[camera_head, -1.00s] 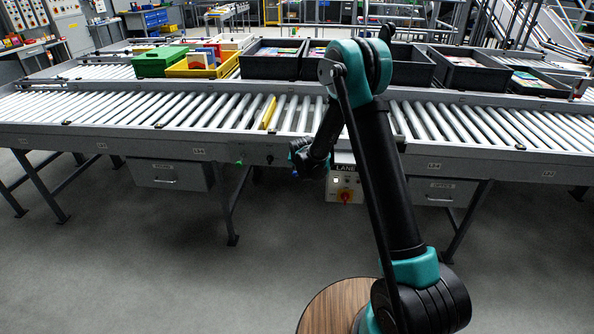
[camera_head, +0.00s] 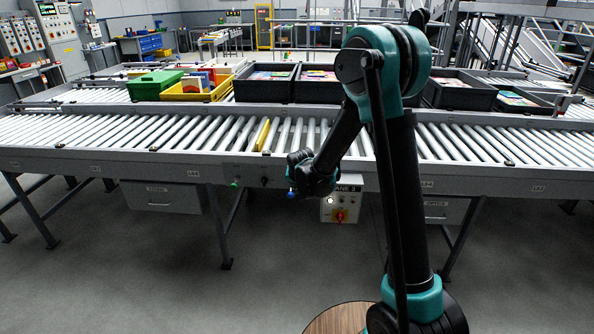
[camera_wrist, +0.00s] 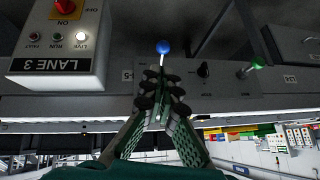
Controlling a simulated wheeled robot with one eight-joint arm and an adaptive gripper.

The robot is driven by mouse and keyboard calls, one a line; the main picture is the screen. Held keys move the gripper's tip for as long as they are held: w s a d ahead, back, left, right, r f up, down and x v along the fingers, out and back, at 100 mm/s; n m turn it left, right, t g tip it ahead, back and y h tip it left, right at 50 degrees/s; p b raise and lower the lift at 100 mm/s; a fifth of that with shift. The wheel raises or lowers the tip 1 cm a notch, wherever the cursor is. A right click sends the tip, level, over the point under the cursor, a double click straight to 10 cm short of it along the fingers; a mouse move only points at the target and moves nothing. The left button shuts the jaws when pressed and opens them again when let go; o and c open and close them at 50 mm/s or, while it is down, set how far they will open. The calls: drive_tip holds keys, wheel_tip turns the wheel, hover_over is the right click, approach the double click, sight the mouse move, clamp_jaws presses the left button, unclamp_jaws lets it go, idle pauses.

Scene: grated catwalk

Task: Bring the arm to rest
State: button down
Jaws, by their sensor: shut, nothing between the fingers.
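My arm reaches up and over, then down to the front rail of the roller conveyor (camera_head: 130,160) in the head view. My gripper (camera_head: 297,186) is in front of that rail, left of the lane control box. In the wrist view, which sees the scene upside down, my gripper (camera_wrist: 160,92) has its fingers together with nothing seen between them. A blue ball knob (camera_wrist: 162,47) on a pale stem is just beyond the fingertips; whether they touch is unclear. The blue knob (camera_head: 291,195) also shows at the gripper's tip in the head view.
The lane control box (camera_head: 341,203) with a red knob is close to my gripper. A green knob (camera_head: 235,183) sticks out further left. A green bin (camera_head: 154,85), a yellow bin (camera_head: 196,92) and black crates stand on the conveyor. The floor in front is clear.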

drive_tip(key=s+d+r+g+h, duration=0.1)
drive_tip(key=s+d+r, duration=0.2)
drive_tip(key=s+d, duration=0.45)
drive_tip(key=s+d+r, duration=0.2)
drive_tip(key=s+d, duration=0.4)
drive_tip(key=d, duration=0.2)
drive_tip(key=s+d, duration=0.3)
drive_tip(key=s, duration=0.3)
drive_tip(key=s+d+f+n+g, duration=0.1)
drive_tip(key=s+d, duration=0.1)
drive_tip(key=s, duration=0.5)
drive_tip(key=s+d+f+g, duration=0.1)
drive_tip(key=s+d, duration=0.2)
drive_tip(key=s, duration=0.3)
drive_tip(key=shift+s+d+f, duration=0.25)
drive_tip(key=shift+s+d, duration=0.05)
drive_tip(key=shift+s, duration=0.1)
